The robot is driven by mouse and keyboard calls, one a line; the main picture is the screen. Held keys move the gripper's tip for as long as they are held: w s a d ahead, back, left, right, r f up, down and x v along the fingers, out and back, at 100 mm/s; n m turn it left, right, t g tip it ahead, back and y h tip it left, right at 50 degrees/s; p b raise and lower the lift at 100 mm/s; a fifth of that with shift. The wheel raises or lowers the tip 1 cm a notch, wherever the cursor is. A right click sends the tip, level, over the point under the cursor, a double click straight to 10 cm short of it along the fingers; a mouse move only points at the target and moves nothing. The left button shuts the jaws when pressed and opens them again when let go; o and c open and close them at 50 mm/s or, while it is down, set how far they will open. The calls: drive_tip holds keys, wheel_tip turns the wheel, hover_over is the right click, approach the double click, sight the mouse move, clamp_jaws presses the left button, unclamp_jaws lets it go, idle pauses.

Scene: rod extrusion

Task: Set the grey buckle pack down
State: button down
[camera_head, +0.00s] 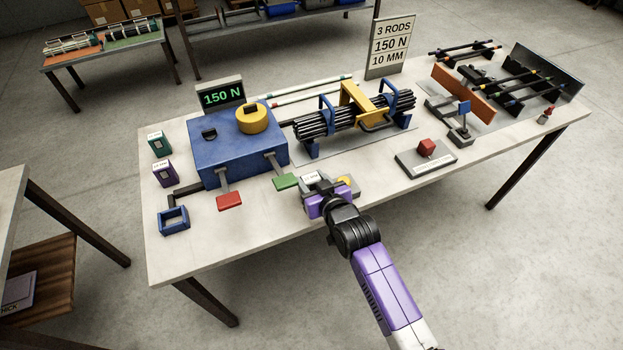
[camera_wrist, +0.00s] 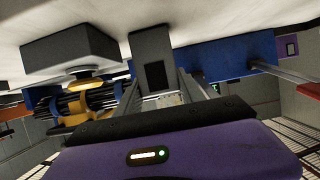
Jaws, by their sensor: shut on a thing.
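The grey buckle pack (camera_head: 312,177), a small block with a white label, is at the front edge area of the table in the head view. It also shows in the wrist view as a grey block with a dark window (camera_wrist: 152,62). My gripper (camera_head: 314,194) is shut on it, with one finger on each side (camera_wrist: 168,90). The pack is over the tabletop, beside a grey base with a yellow button (camera_head: 345,184). I cannot tell whether its underside touches the table.
A green paddle (camera_head: 286,181) and a red paddle (camera_head: 230,200) stick out from the blue machine (camera_head: 238,147) to the left.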

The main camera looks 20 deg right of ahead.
drive_tip(key=shift+f, duration=0.15)
drive_tip(key=c, duration=0.7)
unclamp_jaws()
drive_tip(key=shift+r, duration=0.25)
drive_tip(key=b+v, duration=0.1)
drive_tip(key=v, duration=1.1)
